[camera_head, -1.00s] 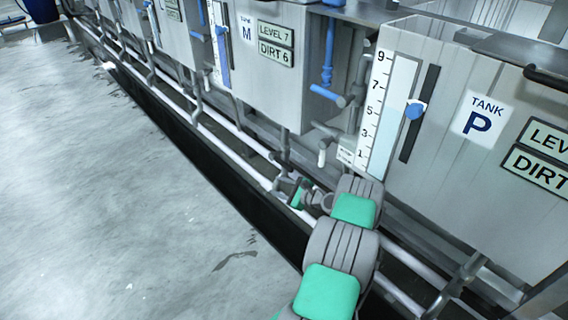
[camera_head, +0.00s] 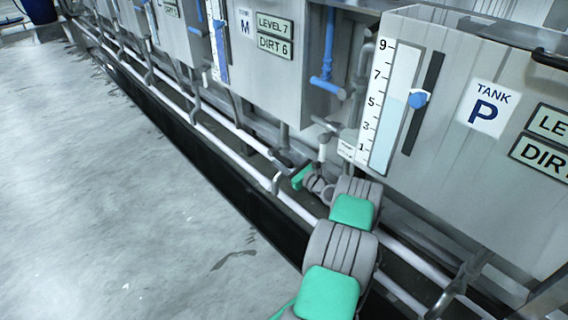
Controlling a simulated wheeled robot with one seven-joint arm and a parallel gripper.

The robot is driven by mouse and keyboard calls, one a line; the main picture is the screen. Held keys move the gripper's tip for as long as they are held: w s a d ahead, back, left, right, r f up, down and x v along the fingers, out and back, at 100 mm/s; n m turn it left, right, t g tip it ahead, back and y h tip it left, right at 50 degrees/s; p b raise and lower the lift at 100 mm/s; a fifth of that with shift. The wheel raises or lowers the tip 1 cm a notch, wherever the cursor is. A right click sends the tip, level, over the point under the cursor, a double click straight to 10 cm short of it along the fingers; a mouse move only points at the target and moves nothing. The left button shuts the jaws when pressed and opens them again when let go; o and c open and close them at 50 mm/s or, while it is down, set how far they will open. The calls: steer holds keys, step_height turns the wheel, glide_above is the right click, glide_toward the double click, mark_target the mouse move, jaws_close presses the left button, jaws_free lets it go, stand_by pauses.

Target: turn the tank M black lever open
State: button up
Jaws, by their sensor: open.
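Tank M (camera_head: 290,90) is a grey metal tank at upper centre with an "M" label and signs reading LEVEL 7 and DIRT 6. Pipes run below it, behind my gripper. My gripper (camera_head: 284,162) is small in the picture, at the low pipes beneath tank M's lower right corner. It is open, with a green part (camera_head: 302,177) on it. Its fingertips blend with the dark pipework. I cannot make out a black lever clearly there, nor tell whether the fingers touch anything.
Tank P (camera_head: 450,150) stands at right with a level scale and blue slider knob (camera_head: 418,99). A blue pipe (camera_head: 328,75) hangs between the tanks. White pipes (camera_head: 235,150) run low along the row above a dark trench. The floor (camera_head: 120,210) at left is clear.

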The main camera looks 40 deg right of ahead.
jaws_close()
stand_by(0.4)
stand_by(1.0)
